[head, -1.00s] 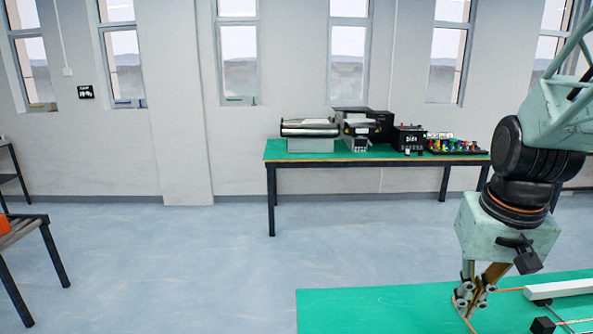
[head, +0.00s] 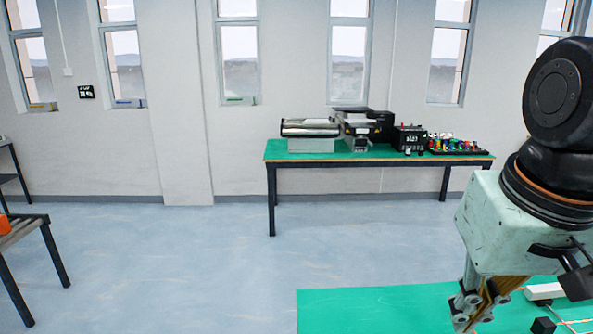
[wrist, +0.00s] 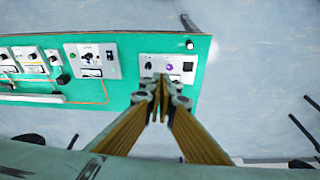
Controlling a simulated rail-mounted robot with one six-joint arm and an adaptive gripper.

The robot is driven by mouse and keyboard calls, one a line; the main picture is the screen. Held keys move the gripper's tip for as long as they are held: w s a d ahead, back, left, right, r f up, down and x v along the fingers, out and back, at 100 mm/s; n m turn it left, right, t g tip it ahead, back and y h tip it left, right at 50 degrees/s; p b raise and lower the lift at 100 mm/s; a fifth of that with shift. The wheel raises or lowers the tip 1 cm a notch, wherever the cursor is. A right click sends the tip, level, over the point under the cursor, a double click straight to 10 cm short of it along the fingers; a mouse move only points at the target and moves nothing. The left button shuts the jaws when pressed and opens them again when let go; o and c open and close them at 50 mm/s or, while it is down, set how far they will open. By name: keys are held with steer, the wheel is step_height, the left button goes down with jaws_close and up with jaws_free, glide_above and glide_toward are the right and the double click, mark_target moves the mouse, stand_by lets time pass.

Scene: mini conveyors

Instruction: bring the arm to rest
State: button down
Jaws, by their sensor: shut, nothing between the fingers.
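My gripper (head: 470,308) hangs at the lower right of the head view, pointing down above the near green table (head: 380,310). In the wrist view my gripper (wrist: 160,90) has its fingertips together with nothing between them. Its tips overlap the edge of a white panel (wrist: 186,66) near the end of the green table (wrist: 120,75). I cannot tell the height of the fingertips above the table.
White control panels (wrist: 95,60) and a white bar (wrist: 30,99) sit on the near table. A far green table (head: 380,160) holds machines by the wall. Another table (head: 25,230) stands at the left. The floor between is clear.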

steer(key=s+a+r+n, duration=0.1)
steer(key=s+a+r, duration=0.2)
steer(key=s, duration=0.5)
steer(key=shift+s+a+t, duration=0.35)
steer(key=shift+s+t, duration=0.05)
steer(key=shift+d, duration=0.2)
stand_by(0.9)
steer(key=shift+d, duration=0.15)
stand_by(0.5)
